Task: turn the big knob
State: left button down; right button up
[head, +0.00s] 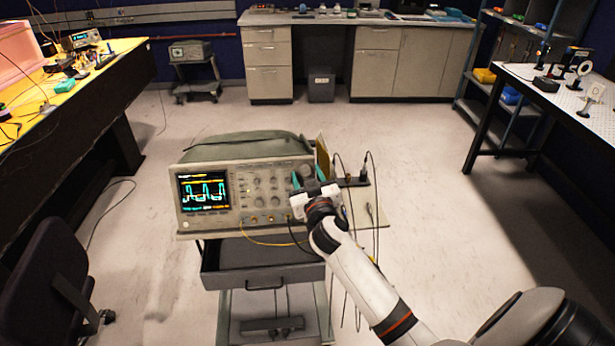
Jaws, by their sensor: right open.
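An oscilloscope (246,190) with a lit screen stands on a cart in the middle of the head view. Its front panel has several small knobs right of the screen. A larger round grey knob (306,171) seems to show at the panel's right end, partly covered by my gripper. My right gripper (307,177) is in front of that right end, with its teal fingers apart on either side of the grey round shape. I cannot tell whether the fingers touch it. My left gripper is not in view.
The cart (262,266) has a drawer with a handle below the oscilloscope. Cables hang at its right side and cross the front panel. A dark chair (45,275) and a yellow-topped bench (115,50) are at left.

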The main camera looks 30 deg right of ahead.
jog(key=shift+c, duration=0.5)
jog(key=c, duration=0.9)
jog(key=shift+d+r+n+y+p, duration=0.15)
jog(key=shift+n+y+p, duration=0.15)
jog(key=shift+n+p, duration=0.3)
jog(key=shift+a+r+n+y+p, duration=0.15)
jog(key=shift+n+y+p, duration=0.15)
jog(key=shift+n+p, duration=0.3)
jog(key=n+p, duration=0.1)
jog(key=n+y+p, duration=0.1)
jog(key=n+p, duration=0.1)
jog(key=n+y+p, duration=0.1)
jog(key=shift+s+d+r+n, duration=0.1)
jog(key=shift+d+r+n, duration=0.05)
jog(key=shift+d+n, duration=0.15)
jog(key=shift+n+g+y+p, duration=0.4)
jog(key=shift+n+y+p, duration=0.2)
jog(key=shift+n+p, duration=0.9)
jog(key=shift+f, duration=0.2)
jog(key=o, duration=1)
